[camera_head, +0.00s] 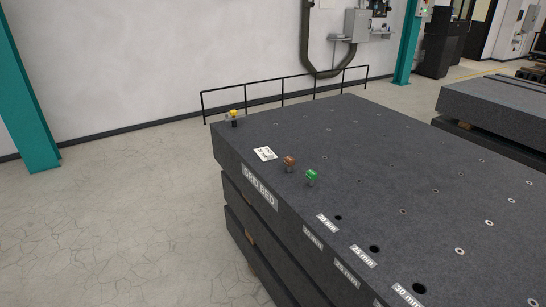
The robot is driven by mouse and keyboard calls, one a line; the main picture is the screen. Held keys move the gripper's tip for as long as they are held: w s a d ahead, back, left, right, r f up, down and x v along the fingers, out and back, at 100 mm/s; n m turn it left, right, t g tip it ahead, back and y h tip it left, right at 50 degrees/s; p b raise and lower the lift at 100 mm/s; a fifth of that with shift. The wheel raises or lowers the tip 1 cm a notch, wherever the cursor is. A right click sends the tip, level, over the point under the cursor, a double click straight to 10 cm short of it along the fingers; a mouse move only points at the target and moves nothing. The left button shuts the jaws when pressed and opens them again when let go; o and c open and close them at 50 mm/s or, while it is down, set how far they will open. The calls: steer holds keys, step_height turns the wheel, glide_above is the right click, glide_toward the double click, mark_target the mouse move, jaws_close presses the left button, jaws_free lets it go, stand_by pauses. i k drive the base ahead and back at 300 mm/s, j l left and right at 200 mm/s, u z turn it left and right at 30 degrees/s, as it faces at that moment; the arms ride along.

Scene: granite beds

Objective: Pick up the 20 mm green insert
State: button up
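A small green insert (311,175) stands on the dark granite bed (370,160), near its left edge. Its top is green and its lower part is grey. No size mark on it can be read. A label reading 20 mm (328,223) lies on the bed in front of it, beside a small dark hole (338,217). My gripper is not in view.
A brown insert (289,161) stands just left of the green one. A yellow-topped black piece (234,118) stands at the far left corner. Labels for 25 mm (362,256) and 30 mm (407,296) lie nearer. A black rail (285,90) runs behind the bed.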

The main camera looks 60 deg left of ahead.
mark_target(312, 175)
steer(key=k+u, duration=0.35)
steer(key=k+j+u, duration=0.1)
steer(key=u, duration=0.2)
steer(key=i+j+u, duration=0.1)
steer(key=j+u, duration=0.2)
steer(key=i+j+u, duration=0.35)
steer(key=j+u, duration=0.2)
steer(key=i+j, duration=0.85)
steer(key=j, duration=0.25)
steer(key=i+z, duration=0.1)
steer(key=z, duration=0.15)
steer(key=i+z, duration=0.1)
steer(key=z, duration=0.15)
steer(key=i+j+z, duration=0.2)
steer(key=z, duration=0.15)
steer(key=i+j+z, duration=0.3)
steer(key=j, duration=0.15)
steer(key=j+z, duration=0.35)
